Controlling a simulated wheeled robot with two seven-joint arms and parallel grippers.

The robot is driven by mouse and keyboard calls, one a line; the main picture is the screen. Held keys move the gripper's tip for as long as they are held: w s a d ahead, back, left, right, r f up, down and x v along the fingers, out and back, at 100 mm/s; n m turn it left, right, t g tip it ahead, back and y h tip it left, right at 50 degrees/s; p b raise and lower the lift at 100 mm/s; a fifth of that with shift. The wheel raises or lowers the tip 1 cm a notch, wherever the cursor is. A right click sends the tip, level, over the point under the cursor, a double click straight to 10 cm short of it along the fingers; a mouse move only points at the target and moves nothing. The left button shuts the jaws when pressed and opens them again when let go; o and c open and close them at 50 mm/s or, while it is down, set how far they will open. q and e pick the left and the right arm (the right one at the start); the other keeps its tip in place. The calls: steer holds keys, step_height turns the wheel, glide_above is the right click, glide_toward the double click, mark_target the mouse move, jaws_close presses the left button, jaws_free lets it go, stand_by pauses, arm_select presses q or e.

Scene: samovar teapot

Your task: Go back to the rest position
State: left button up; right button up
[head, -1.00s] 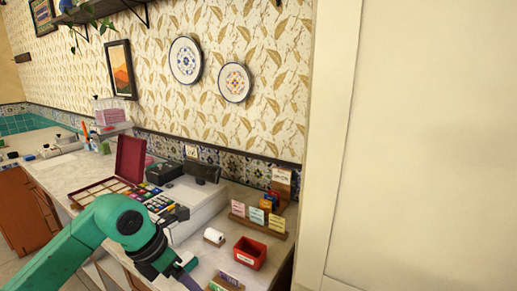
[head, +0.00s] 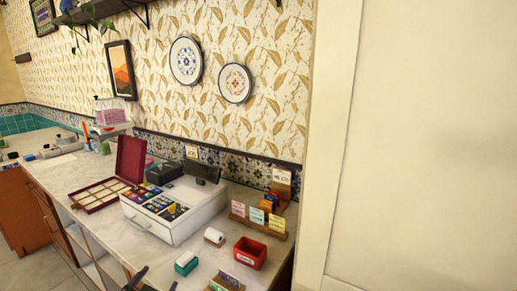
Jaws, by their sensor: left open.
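My left gripper (head: 153,284) shows only as dark fingertips at the bottom edge, below the counter's front edge. It is open with nothing seen between the fingers. The rest of the left arm is out of the picture. My right gripper is not in view. A small teal and white block (head: 186,263) sits on the counter (head: 213,257), up and to the right of the left gripper and apart from it.
A white cash register (head: 170,227) with a tray of small coloured items stands on the counter. Near it are an open maroon box (head: 130,160), a white paper roll (head: 214,236), a red bin (head: 249,253) and a card rack (head: 258,218). A pale door (head: 425,145) is at right.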

arm_select(q)
steer(key=s+f+n+g+h, duration=0.25)
steer(key=s+f+g, duration=0.65)
steer(key=s+f, duration=0.6)
steer(key=s+d+f+g, duration=0.1)
steer(key=s+f, duration=0.1)
steer(key=f, duration=0.9)
steer(key=s+f+g, duration=0.1)
steer(key=s+f, duration=0.1)
steer(key=f, duration=0.8)
steer(key=s+a+f+g, duration=0.1)
steer(key=s+a+f, duration=0.2)
steer(key=s+f, duration=1.3)
steer(key=shift+s+y, duration=0.45)
steer(key=shift+s, duration=0.1)
